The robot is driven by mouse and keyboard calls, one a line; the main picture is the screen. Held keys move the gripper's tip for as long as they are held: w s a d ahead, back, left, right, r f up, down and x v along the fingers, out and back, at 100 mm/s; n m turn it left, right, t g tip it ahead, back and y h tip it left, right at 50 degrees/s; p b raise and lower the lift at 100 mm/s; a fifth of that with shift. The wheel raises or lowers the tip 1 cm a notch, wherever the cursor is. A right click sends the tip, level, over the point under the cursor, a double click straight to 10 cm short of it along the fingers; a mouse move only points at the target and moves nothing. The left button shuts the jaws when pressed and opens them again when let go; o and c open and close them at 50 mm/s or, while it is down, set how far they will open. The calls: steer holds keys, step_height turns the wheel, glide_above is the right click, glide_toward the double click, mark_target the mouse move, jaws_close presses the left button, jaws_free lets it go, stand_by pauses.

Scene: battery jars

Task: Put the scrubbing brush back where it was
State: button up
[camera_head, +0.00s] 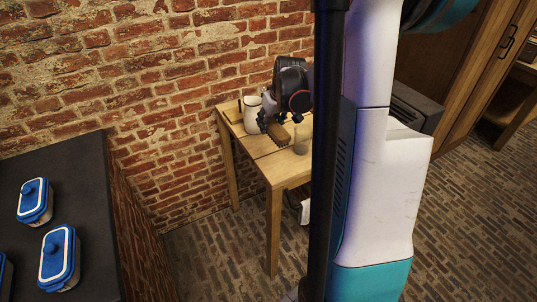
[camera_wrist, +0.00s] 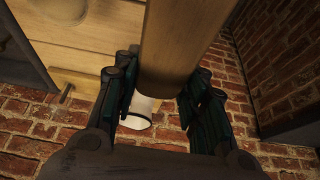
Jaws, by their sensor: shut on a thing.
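The scrubbing brush, a wooden block, shows in the head view (camera_head: 280,134) low over the wooden table (camera_head: 283,168), beside a white mug (camera_head: 252,117). It fills the upper middle of the wrist view (camera_wrist: 175,45). My gripper (camera_head: 273,128) is shut on the brush, with its dark fingers on either side of it in the wrist view (camera_wrist: 158,100). The white mug shows partly behind the brush in the wrist view (camera_wrist: 138,115). I cannot tell whether the brush touches the table.
A pale jar (camera_head: 302,140) stands on the table right of the brush, partly behind my arm. A brick wall (camera_head: 150,70) runs behind the table. Blue-lidded containers (camera_head: 60,257) stand on a dark counter (camera_head: 85,200) at left. The table's front area looks clear.

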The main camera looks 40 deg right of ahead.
mark_target(278, 130)
step_height(278, 130, down, 12)
steer(key=b, duration=0.3)
steer(key=shift+r+b, duration=0.2)
steer(key=shift+b, duration=0.1)
steer(key=shift+f, duration=0.15)
steer(key=o, duration=1.4)
steer(key=shift+r, duration=0.3)
steer(key=p+v, duration=0.4)
steer(key=v, duration=0.7)
steer(key=shift+s+a+r, duration=0.1)
steer(key=shift+s+r, duration=0.1)
steer(key=shift+r, duration=0.1)
